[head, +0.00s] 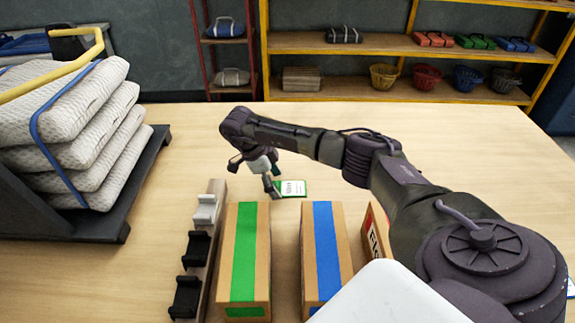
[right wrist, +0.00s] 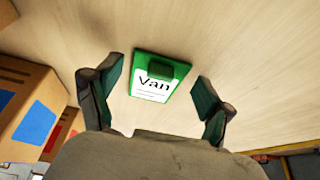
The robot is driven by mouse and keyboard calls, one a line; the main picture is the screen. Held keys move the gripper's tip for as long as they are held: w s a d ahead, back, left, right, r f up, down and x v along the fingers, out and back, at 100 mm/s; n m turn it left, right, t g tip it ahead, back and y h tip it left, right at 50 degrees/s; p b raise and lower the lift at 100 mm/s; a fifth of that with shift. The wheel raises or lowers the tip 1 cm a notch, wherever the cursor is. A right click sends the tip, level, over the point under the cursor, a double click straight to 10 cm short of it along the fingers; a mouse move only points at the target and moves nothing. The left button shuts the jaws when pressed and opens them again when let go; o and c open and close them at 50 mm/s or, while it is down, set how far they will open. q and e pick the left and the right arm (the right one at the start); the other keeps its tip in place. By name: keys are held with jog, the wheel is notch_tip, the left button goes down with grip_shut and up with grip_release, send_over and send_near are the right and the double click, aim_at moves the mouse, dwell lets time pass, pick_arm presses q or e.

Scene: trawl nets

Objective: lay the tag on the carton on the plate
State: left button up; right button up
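A green-bordered tag (head: 291,188) with a white face lies on the table behind the cartons. In the right wrist view the tag (right wrist: 152,91) reads "Van" and has a dark raised grip near one edge. My right gripper (head: 258,174) is just left of the tag in the head view. In the wrist view its two fingers stand wide apart, with the tag in view between them and not gripped. A green-striped carton (head: 244,245), a blue-striped carton (head: 327,245) and a partly hidden lettered carton (head: 374,236) stand in front. I cannot make out a plate. My left gripper is out of view.
A rail with one grey and two black holders (head: 199,240) runs left of the cartons. A dark platform (head: 140,185) with stacked, strapped pale sacks (head: 85,150) fills the left. Shelves (head: 375,46) stand behind the table. The table behind the tag is clear.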

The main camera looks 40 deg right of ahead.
jog(key=shift+s, duration=0.1)
grip_shut()
